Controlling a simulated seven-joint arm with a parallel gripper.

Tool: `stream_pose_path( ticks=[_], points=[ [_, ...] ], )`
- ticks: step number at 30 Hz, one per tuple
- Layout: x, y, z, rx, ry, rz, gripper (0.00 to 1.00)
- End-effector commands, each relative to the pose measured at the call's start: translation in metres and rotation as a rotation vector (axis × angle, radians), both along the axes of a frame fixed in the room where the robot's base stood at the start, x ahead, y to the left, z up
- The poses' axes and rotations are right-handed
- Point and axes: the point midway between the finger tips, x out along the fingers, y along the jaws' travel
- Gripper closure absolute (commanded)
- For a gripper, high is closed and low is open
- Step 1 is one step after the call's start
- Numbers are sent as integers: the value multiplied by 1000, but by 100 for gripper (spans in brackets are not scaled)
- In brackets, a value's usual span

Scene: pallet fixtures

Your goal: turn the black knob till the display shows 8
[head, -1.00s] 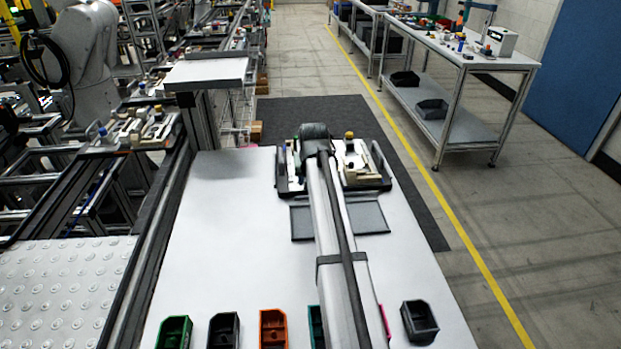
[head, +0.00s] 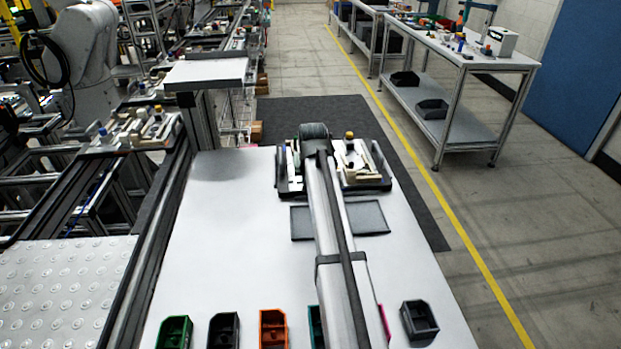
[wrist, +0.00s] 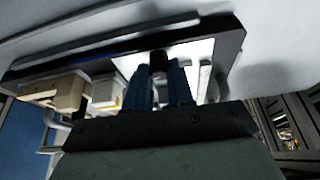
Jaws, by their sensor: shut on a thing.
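The black knob (wrist: 158,60) shows between the two blue fingers of my gripper (wrist: 159,72) in the wrist view. My gripper is shut on it. The knob sits on a bright white panel (wrist: 201,54) of the dark-framed fixture (wrist: 226,45). In the head view the fixture (head: 372,183) stands at the far end of the white table, and my arm hides its middle, the knob and my fingers. I cannot see the display or any number in either view.
Cream blocks (wrist: 70,93) sit beside the gripper on the fixture, and a yellow-topped part (head: 349,135) stands at its right. A dark flat plate (head: 367,217) lies in front. Several small bins, one orange (head: 273,330), line the near edge. The table's left half is clear.

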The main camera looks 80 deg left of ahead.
Motion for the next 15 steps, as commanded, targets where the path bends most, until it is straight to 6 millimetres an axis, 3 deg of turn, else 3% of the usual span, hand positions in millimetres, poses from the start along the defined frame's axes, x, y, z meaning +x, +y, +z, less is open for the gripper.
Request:
stream_pose_path(
  ticks=[15],
  points=[
    [-3,1,0,0,-1,-373,100]
  ],
)
